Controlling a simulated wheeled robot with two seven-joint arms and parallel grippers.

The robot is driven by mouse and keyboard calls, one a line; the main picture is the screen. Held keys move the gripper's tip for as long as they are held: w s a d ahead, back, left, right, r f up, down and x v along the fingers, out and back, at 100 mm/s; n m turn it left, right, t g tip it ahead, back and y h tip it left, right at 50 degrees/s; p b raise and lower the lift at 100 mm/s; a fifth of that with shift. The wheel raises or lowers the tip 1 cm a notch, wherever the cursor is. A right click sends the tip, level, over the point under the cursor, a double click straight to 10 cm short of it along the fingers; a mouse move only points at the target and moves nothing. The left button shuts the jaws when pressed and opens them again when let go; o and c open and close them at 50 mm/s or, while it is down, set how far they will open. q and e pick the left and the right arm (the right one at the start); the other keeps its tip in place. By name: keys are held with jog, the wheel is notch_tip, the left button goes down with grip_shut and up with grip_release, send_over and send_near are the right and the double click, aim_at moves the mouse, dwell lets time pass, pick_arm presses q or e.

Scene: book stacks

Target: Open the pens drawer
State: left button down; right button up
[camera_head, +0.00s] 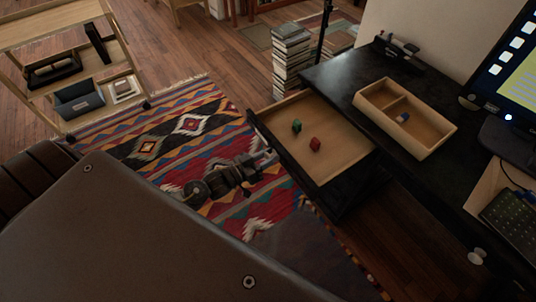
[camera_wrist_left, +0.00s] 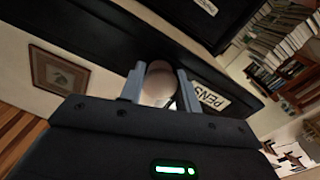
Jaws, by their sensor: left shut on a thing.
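The pens drawer (camera_head: 338,150) is pulled out from the black desk, its pale wooden inside showing. A green block (camera_head: 296,126) and a red block (camera_head: 315,144) lie in it. My left gripper (camera_head: 268,158) is at the drawer's outer front. In the left wrist view its two fingers (camera_wrist_left: 158,88) are shut on a round pale knob (camera_wrist_left: 159,77), on a dark front with a white "PENS" label (camera_wrist_left: 212,98). In the head view the knob is hidden by the gripper. My right gripper is not in view.
A wooden tray (camera_head: 440,134) with a small blue item stands on the black desk (camera_head: 335,75). A monitor (camera_head: 515,70) and keyboard (camera_head: 512,218) are at the right. A book stack (camera_head: 292,60) stands behind the drawer. A patterned rug (camera_head: 190,125) covers open floor.

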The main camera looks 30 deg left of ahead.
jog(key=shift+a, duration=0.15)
pick_arm(q)
jog(key=c, duration=1)
grip_release()
jog(key=shift+s, duration=0.1)
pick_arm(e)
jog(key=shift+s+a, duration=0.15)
pick_arm(q)
jog(key=v, duration=1)
jog(key=shift+s+a+b, duration=0.25)
jog(key=shift+s+b, duration=0.1)
jog(key=shift+b, duration=0.05)
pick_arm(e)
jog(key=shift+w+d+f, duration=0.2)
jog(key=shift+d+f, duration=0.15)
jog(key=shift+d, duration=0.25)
